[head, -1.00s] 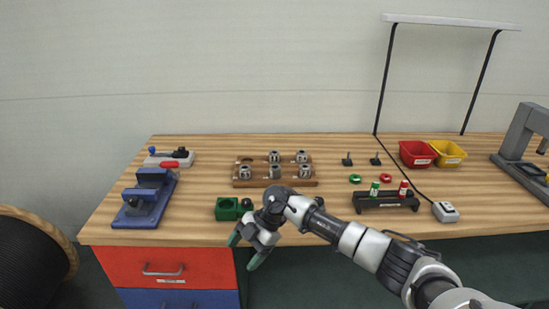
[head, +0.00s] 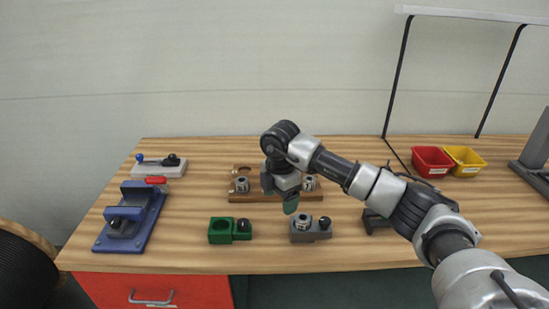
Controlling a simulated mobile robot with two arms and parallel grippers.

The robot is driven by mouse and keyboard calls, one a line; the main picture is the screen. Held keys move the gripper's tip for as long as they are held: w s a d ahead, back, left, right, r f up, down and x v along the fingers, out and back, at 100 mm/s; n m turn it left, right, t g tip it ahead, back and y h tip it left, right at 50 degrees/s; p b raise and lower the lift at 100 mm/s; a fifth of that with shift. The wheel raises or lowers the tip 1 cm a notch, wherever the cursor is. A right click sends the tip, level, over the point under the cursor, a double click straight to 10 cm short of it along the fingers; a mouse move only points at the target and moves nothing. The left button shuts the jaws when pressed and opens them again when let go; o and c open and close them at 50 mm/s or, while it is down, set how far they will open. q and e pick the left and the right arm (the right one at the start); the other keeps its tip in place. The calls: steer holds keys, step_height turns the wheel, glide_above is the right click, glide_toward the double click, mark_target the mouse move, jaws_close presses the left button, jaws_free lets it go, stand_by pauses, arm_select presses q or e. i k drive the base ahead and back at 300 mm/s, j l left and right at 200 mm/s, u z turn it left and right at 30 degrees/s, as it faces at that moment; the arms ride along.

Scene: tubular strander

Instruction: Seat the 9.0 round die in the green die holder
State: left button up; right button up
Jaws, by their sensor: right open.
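The green die holder (head: 220,232) sits near the bench's front edge, with an empty-looking round opening and a black knob beside it. The wooden die rack (head: 242,198) stands behind it. Steel round dies show in it, one at the left (head: 242,185) and one at the right (head: 309,184); the middle ones are hidden by my gripper. I cannot read sizes, so I cannot tell which is the 9.0 die. My right gripper (head: 281,198) is open, pointing down over the rack's middle and front; a green fingertip shows. My left gripper is not in view.
A grey holder (head: 312,235) with a steel die in it stands right of the green one. Red (head: 432,162) and yellow (head: 465,162) bins are back right. My arm partly hides a dark rack (head: 376,222).

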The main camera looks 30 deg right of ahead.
mark_target(222, 230)
steer(key=i+l, duration=0.7)
steer(key=i, duration=0.25)
